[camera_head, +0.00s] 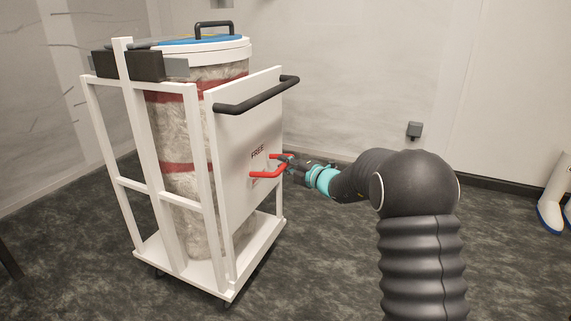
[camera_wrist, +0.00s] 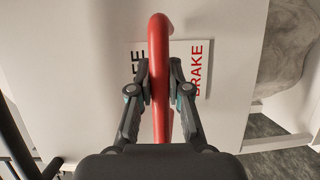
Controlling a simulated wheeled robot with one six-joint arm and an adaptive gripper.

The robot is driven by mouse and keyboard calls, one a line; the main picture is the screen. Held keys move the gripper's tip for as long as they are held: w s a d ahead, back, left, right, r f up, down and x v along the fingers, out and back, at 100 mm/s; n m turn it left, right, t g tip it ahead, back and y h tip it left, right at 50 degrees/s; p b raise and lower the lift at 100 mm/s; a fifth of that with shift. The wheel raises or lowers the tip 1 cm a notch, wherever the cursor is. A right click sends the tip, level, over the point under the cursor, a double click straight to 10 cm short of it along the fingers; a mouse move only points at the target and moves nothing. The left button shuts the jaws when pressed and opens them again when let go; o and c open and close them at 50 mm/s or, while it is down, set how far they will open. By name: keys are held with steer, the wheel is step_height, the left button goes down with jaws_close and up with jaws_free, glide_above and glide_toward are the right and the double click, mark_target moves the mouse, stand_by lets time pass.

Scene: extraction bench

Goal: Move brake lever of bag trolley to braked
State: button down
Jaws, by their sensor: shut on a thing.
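The bag trolley (camera_head: 233,165) is a white frame with a flat front panel and stands left of centre in the head view. Its red brake lever (camera_head: 265,174) sticks out from the panel below the word FREE. My gripper (camera_head: 287,166) is at the lever from the right. In the wrist view the red bar of the lever (camera_wrist: 158,30) runs between the fingers of my gripper (camera_wrist: 159,75), which is shut on it. Behind the bar is a white label (camera_wrist: 184,50) with BRAKE on its right; the word on its left is partly hidden.
A black push handle (camera_head: 255,97) crosses the panel above the lever. A tall bag with red bands (camera_head: 175,130) stands in the trolley under a blue-topped lid (camera_head: 200,40). White boots (camera_head: 553,200) stand at the far right.

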steer(key=shift+d+f, duration=0.1)
steer(key=shift+f, duration=0.3)
steer(key=shift+a+f+p, duration=0.2)
steer(key=shift+f+p, duration=0.25)
steer(key=shift+f, duration=0.7)
steer(key=shift+a+f+p, duration=0.15)
steer(key=shift+f+p, duration=0.25)
steer(key=shift+f, duration=0.7)
steer(key=shift+w+f, duration=0.1)
steer(key=shift+f, duration=0.05)
steer(key=c, duration=1.1)
jaws_free()
steer(key=v, duration=1.2)
